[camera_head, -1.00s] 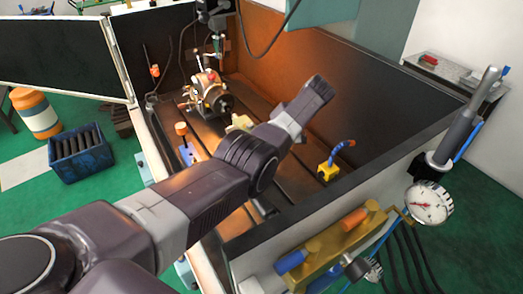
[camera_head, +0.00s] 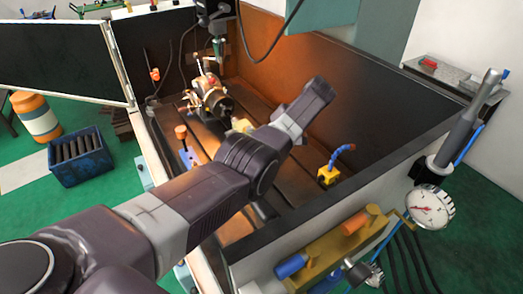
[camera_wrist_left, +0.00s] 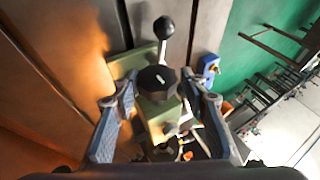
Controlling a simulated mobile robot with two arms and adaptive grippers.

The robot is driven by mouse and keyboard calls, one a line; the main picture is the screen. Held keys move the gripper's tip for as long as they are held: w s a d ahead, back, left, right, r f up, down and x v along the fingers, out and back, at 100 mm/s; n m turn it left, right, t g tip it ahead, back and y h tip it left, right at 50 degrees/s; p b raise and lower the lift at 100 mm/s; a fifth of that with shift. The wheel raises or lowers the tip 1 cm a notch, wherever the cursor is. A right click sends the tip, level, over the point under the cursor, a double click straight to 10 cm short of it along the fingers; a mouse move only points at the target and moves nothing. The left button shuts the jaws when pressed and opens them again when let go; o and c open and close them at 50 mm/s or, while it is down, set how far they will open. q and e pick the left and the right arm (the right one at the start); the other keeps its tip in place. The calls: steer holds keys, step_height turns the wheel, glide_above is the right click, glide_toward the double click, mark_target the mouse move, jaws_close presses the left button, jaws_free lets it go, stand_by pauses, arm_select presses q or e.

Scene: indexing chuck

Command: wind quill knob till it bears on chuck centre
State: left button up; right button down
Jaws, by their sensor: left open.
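The indexing chuck (camera_head: 212,97) stands in the machine bay in the head view, left of my arm. A small pale-green part of the tailstock (camera_head: 241,124) shows past my arm; the arm hides the rest. In the left wrist view the green tailstock (camera_wrist_left: 157,112) carries a dark faceted knob with a white mark (camera_wrist_left: 157,82), apparently the quill knob, and a black ball lever (camera_wrist_left: 164,27). My left gripper (camera_wrist_left: 163,98) is open, its blue-grey fingers on either side of the tailstock near the knob. I see no grip on the knob. Contact between quill and chuck cannot be seen.
A machine head (camera_head: 216,18) hangs above the chuck. A blue hose on a yellow block (camera_head: 327,175) stands right of my arm. The bay's front wall (camera_head: 350,195) carries a dial gauge (camera_head: 430,208). A blue crate (camera_head: 80,157) stands on the floor at left.

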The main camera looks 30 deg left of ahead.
arm_select(q)
steer(key=r, duration=0.9)
steer(key=shift+s, duration=0.2)
steer(key=shift+w, duration=0.2)
